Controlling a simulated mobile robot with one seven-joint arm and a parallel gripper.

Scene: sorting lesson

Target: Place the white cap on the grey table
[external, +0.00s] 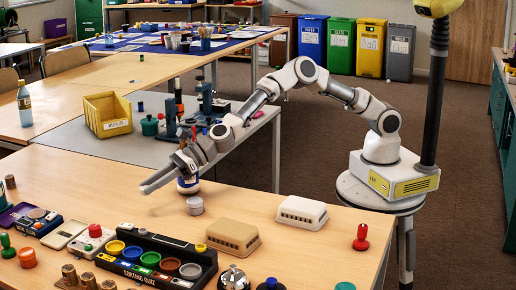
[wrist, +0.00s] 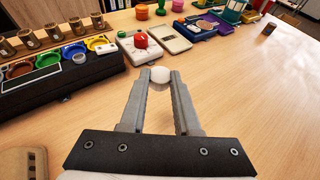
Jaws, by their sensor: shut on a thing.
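The white cap (wrist: 160,74) is small and rounded and sits between my fingertips in the wrist view. My gripper (wrist: 160,82) is shut on it, with a finger on each side. In the external view my gripper (external: 146,187) reaches left, low over the front wooden table, and I cannot make out the cap at its tips. The grey table (external: 95,150) stands behind the wooden one, with a bare stretch at its left.
On the grey table are a yellow bin (external: 108,115), a green pot (external: 150,125) and several tools.

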